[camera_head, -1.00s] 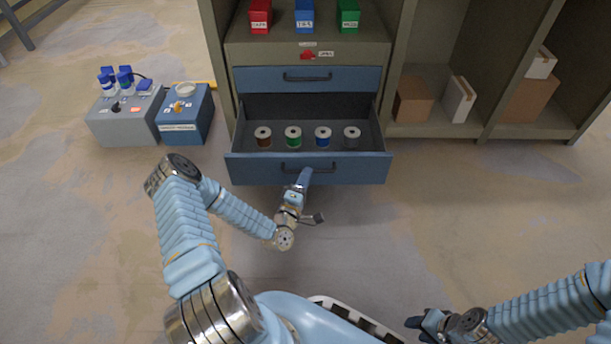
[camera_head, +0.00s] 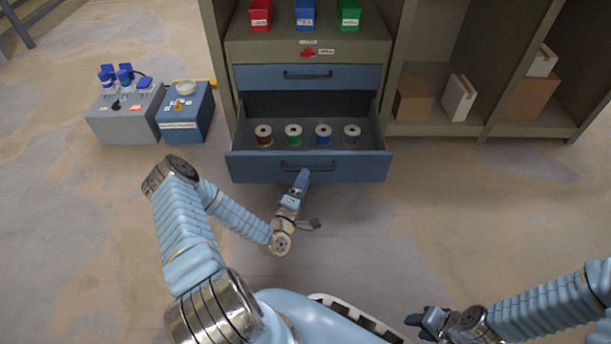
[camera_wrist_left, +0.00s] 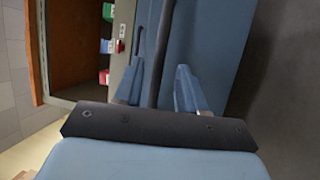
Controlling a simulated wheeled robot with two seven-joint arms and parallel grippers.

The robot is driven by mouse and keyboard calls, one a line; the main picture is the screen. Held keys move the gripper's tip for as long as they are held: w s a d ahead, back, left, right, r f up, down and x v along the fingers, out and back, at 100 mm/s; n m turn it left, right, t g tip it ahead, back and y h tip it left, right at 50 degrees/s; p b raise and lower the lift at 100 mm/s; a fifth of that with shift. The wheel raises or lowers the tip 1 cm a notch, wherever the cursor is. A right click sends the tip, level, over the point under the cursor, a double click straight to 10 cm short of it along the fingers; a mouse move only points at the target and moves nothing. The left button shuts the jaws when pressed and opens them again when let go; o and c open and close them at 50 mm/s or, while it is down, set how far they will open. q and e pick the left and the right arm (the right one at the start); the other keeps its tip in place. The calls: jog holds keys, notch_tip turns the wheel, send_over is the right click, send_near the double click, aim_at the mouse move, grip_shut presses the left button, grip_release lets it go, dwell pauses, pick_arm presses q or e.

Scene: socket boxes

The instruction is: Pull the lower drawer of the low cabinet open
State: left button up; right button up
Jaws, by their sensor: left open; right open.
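The low cabinet (camera_head: 258,52) stands ahead of me. Its lower drawer (camera_head: 245,168) is pulled well out, and several spools stand in a row inside it: brown (camera_head: 264,135), green (camera_head: 294,134), blue (camera_head: 323,134) and grey (camera_head: 352,134). The upper drawer (camera_head: 257,79) is closed. My left gripper (camera_head: 304,174) is at the lower drawer's dark bar handle (camera_head: 320,166). In the left wrist view the open fingers (camera_wrist_left: 156,88) stand on either side of the handle (camera_wrist_left: 163,50), apart from it as far as shows. My right gripper (camera_head: 424,318) is open and empty at the lower right.
Red (camera_head: 260,15), blue (camera_head: 305,15) and green (camera_head: 349,15) bins stand on the cabinet. A grey box (camera_head: 122,128) and a blue box (camera_head: 184,130) sit on the floor at left. Shelves with cartons (camera_head: 413,101) stand at right.

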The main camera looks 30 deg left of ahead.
pick_arm(q)
jog(key=v, duration=1.1)
jog(key=shift+s+p, duration=0.35)
jog(key=shift+p, duration=0.05)
jog(key=d+f+m+g+h, duration=0.4)
jog(key=d+m+g, duration=0.2)
jog(key=d+m, duration=0.15)
jog(key=d+f+m+g+h, duration=0.3)
jog(key=d+m+g+h, duration=0.1)
jog(key=d+m+g, duration=0.3)
jog(key=s+d+r+m+g, duration=0.3)
jog(key=s+d+g, duration=0.25)
jog(key=s, duration=0.25)
notch_tip(320, 180, up, 13)
jog(key=p, duration=1.3)
jog(key=shift+y+p, duration=0.3)
jog(key=shift+p, duration=0.1)
jog(key=shift+f+n+g, duration=0.15)
jog(key=shift+n+g, duration=0.1)
